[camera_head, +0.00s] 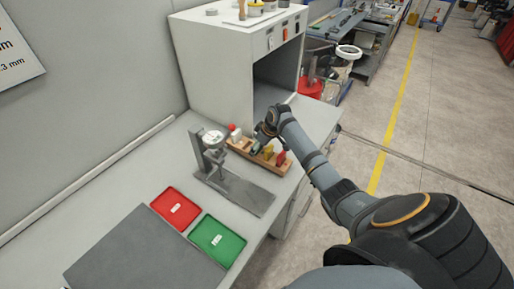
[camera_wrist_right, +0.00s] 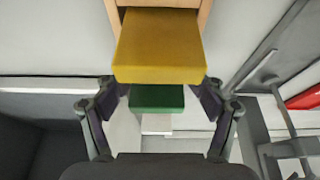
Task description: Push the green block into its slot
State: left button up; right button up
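In the head view a wooden rack (camera_head: 240,146) with coloured blocks stands on the bench. My right gripper (camera_head: 262,138) is over its middle and hides part of it. In the right wrist view the green block (camera_wrist_right: 157,98) shows between my two spread fingers, partly behind a larger-looking yellow block (camera_wrist_right: 160,45). The fingers of my right gripper (camera_wrist_right: 160,90) are apart, one on each side of the green block; whether they touch it I cannot tell. How far the green block sits in its slot is not clear. My left gripper is not in view.
A dial gauge stand (camera_head: 212,150) is left of the rack. A red tray (camera_head: 168,221), a green tray (camera_head: 205,250) and a dark mat (camera_head: 140,255) lie nearer. A grey cabinet (camera_head: 225,70) stands behind. A red block (camera_head: 281,158) sits at the rack's right end.

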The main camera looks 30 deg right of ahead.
jog(key=shift+s+d+f, duration=0.1)
jog(key=shift+s, duration=0.05)
jog(key=v, duration=0.4)
jog(key=b+v, duration=0.1)
jog(key=v, duration=0.8)
jog(key=shift+w+r+b, duration=0.2)
jog(key=shift+b, duration=0.1)
